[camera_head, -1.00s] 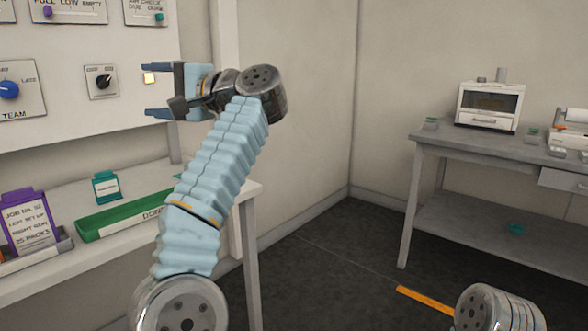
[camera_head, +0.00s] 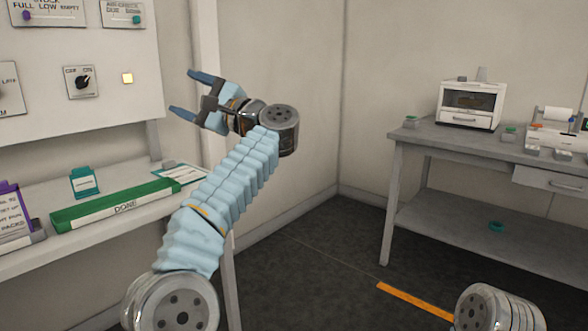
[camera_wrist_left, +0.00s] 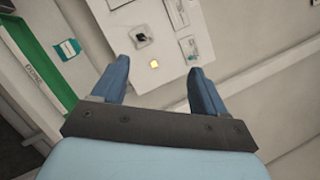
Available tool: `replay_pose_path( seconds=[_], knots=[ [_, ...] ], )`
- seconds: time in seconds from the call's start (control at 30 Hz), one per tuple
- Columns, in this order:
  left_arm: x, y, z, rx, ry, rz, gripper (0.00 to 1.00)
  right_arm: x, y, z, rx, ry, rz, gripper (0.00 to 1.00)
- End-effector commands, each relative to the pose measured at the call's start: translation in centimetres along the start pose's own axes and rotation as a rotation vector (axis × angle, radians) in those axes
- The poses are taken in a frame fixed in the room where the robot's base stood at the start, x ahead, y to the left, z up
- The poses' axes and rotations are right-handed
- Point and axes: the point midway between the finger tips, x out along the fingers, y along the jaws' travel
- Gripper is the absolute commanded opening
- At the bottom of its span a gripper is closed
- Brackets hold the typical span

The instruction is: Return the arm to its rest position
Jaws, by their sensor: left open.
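My left arm rises from the bottom left in the head view, in a pale blue sleeve. Its left gripper (camera_head: 183,92) is open and empty, raised in the air and pointing to the upper left, in front of the wall just right of the control panel (camera_head: 100,98). In the left wrist view its two blue fingers (camera_wrist_left: 157,82) stand apart with nothing between them, and the panel with its lit yellow button (camera_wrist_left: 154,63) lies beyond them. My right gripper is not in view.
A shelf bench at the left bears a green DONE tray (camera_head: 110,205), a teal tag holder (camera_head: 84,182) and a purple card holder (camera_head: 10,215). A grey table (camera_head: 440,140) with a white oven-like machine (camera_head: 470,104) stands at the right. An orange strip (camera_head: 415,300) marks the dark floor between.

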Motion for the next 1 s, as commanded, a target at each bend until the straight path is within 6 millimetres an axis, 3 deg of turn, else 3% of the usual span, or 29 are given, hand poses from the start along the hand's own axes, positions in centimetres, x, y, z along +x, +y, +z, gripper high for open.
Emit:
replay_pose_path(
  seconds=[0.27,0.37,0.47,0.6,0.7,0.83,1.0],
  knots=[
    [-2.6,0.2,-9.7,0.531,0.034,-0.295,0.73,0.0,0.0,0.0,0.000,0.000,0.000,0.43],
    [-4.3,1.9,-14.9,0.796,0.045,-0.443,0.73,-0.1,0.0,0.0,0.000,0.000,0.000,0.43],
    [-6.7,5.2,-21.0,1.107,0.057,-0.628,0.73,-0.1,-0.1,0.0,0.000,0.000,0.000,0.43],
    [-10.4,12.2,-28.3,1.507,0.067,-0.904,0.73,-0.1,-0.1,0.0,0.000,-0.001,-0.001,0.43],
    [-13.3,18.2,-32.2,1.750,0.074,-1.108,0.73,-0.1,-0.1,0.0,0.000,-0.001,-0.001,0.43],
    [-17.0,26.8,-35.5,2.010,0.079,-1.395,0.73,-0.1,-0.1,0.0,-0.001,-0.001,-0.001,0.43],
    [-22.2,38.8,-36.7,2.241,0.080,-1.818,0.73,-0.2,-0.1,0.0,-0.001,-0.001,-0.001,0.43]
  ],
)
